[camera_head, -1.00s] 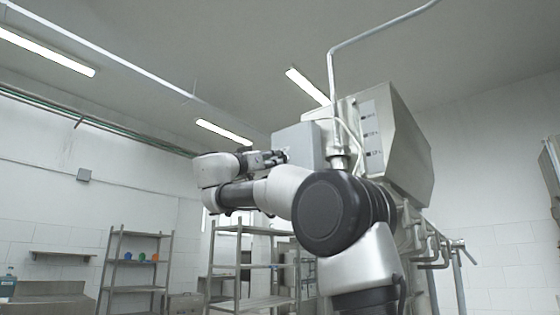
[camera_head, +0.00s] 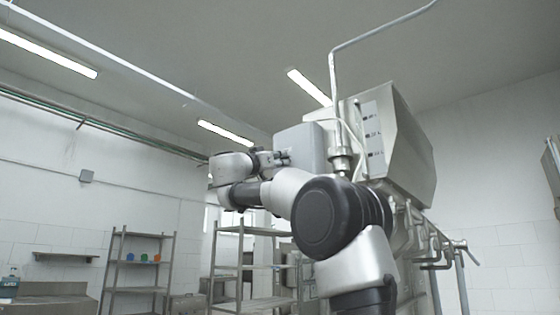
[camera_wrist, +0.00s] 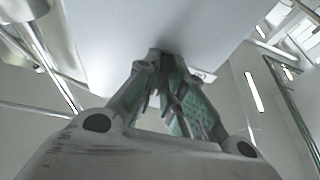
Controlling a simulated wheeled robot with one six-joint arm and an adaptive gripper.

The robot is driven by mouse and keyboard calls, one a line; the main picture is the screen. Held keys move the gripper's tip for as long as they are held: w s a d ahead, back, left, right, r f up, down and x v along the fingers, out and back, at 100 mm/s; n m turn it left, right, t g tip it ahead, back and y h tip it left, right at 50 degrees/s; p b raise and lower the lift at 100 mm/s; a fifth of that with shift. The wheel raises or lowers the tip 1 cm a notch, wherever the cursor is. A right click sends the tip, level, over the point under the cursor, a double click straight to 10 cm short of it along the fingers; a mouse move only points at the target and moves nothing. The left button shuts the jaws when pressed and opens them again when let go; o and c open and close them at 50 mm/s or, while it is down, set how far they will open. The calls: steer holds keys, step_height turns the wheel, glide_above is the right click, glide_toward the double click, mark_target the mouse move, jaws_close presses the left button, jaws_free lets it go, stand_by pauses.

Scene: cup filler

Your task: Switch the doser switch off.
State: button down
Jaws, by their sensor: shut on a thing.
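The grey control box (camera_head: 299,146) is mounted on the front of the steel doser machine (camera_head: 405,140). In the wrist view the box's pale face (camera_wrist: 120,28) fills the top. My gripper (camera_head: 284,158) is at the left side of the box. In the wrist view my gripper (camera_wrist: 167,62) has its green-padded fingers converging on a small part at the box face. I take this part to be the doser switch; the fingertips mostly hide it, and its position cannot be read.
A bent pipe (camera_head: 333,75) rises from the machine beside the box. Pipes and a valve handle (camera_head: 459,244) are at the lower right. Metal shelves (camera_head: 137,262) with small coloured items stand at the back left. The air left of my arm is clear.

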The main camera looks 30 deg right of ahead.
steer(key=shift+n, duration=0.5)
steer(key=n+t, duration=0.1)
steer(key=n, duration=0.1)
steer(key=n+t+y, duration=0.1)
steer(key=n, duration=0.2)
steer(key=shift+s+t, duration=0.15)
steer(key=shift+t, duration=0.25)
steer(key=shift+s+r+n+t+y, duration=0.1)
steer(key=shift+n+t+y, duration=0.2)
steer(key=shift+n+y, duration=1.65)
steer(key=shift+r+n+t+y, duration=0.15)
steer(key=shift+n+t+y, duration=0.15)
steer(key=shift+n, duration=3.2)
steer(key=shift+s+r+n+t+y, duration=0.1)
steer(key=shift+n+t+y, duration=0.2)
steer(key=shift+n+y, duration=1.65)
steer(key=shift+d+n+h, duration=0.1)
steer(key=shift+n+h, duration=0.8)
steer(key=c, duration=1.5)
jaws_free()
